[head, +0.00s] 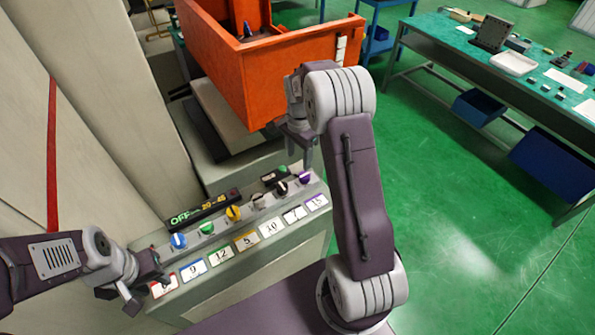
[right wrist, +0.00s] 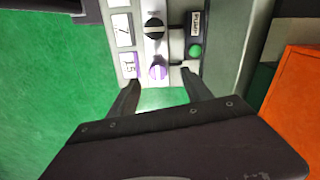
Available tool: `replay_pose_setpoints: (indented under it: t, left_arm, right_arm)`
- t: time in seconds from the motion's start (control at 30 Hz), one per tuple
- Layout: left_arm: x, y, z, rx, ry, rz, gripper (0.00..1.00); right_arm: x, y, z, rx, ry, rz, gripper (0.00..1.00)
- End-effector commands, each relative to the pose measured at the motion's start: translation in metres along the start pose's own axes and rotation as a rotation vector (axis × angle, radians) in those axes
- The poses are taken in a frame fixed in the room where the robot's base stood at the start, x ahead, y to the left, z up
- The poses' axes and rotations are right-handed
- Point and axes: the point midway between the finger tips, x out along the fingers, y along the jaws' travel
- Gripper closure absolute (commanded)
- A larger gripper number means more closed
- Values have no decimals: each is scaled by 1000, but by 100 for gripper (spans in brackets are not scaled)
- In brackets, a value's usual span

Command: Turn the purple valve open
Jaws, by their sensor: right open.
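The purple valve (head: 305,177) is a small knob at the right end of the sloped grey panel (head: 262,262), above a purple-edged card reading 15. In the right wrist view the purple valve (right wrist: 158,72) lies just beyond my right fingertips, nearer the left finger in that picture. My right gripper (head: 303,155) hangs above the right end of the panel; in the right wrist view its two fingers (right wrist: 162,82) are spread with nothing between them. My left gripper (head: 135,290) is by the panel's left end, near the red-edged card; its jaws are too unclear to judge.
Blue (head: 178,240), green (head: 207,227), yellow (head: 233,212) and black (head: 281,187) knobs share the panel. A green PUMP button (right wrist: 195,51) sits beside the purple valve. An orange tank (head: 270,75) stands behind. A workbench (head: 450,35) is at the right; green floor between is clear.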

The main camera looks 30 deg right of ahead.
Motion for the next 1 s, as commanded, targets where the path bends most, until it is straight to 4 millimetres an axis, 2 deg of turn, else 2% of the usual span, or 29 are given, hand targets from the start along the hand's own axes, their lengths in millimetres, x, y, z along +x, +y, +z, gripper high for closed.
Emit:
replay_pose_setpoints:
  t: [0.03,0.13,0.27,0.5,0.7,1.0]
  left_arm:
    - [-5,0,0,0,0,0,64]
    - [-3,0,0,0,0,0,64]
    - [-7,0,0,1,0,0,64]
    - [-25,1,-2,0,0,0,64]
    - [-32,1,-3,0,0,0,64]
    - [-31,1,-3,0,0,0,64]
  right_arm:
    - [-2,3,-3,10,-3,6,42]
    - [-1,4,-5,13,-2,4,42]
    - [9,4,-4,11,-4,8,42]
    - [57,5,-3,10,-5,9,42]
    - [84,4,-4,10,-3,5,42]
    - [90,3,-4,9,-1,2,42]
